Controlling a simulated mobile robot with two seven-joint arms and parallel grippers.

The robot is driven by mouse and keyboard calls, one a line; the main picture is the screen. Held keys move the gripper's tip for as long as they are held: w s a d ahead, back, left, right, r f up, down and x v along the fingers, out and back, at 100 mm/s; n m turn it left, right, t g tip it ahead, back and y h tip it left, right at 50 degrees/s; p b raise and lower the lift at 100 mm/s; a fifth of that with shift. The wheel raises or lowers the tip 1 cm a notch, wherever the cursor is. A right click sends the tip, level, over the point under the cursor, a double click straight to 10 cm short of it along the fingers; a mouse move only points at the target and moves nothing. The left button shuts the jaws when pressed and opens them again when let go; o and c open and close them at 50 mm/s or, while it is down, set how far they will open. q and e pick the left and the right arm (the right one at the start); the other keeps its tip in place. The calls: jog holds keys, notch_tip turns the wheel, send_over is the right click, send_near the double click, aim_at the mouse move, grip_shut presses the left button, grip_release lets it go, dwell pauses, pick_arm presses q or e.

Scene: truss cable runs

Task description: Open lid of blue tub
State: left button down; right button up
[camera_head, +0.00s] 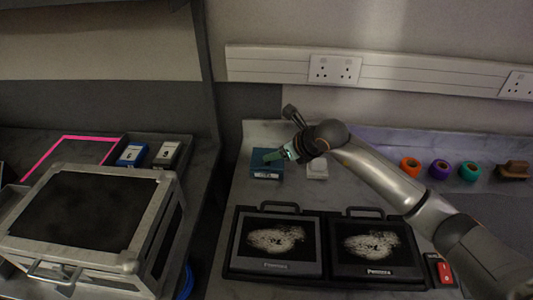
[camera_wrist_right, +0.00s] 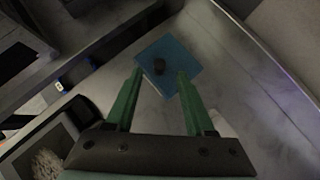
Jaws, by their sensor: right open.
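The blue tub (camera_head: 264,171) stands on the grey worktop near the wall, with a pale label on its front. The lid appears closed. My right gripper (camera_head: 275,157) is at the tub's top, its green fingers partly hiding the lid in the head view. My left gripper is out of view.
A white tub (camera_head: 317,170) stands just right of the blue one. Two dark cases with screens (camera_head: 277,241) lie in front. Orange (camera_head: 410,167), purple (camera_head: 440,169) and teal (camera_head: 469,171) rings stand further right. A metal-edged case (camera_head: 85,212) is at left, across a gap.

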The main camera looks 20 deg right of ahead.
jog(key=shift+x, duration=3.1)
grip_shut()
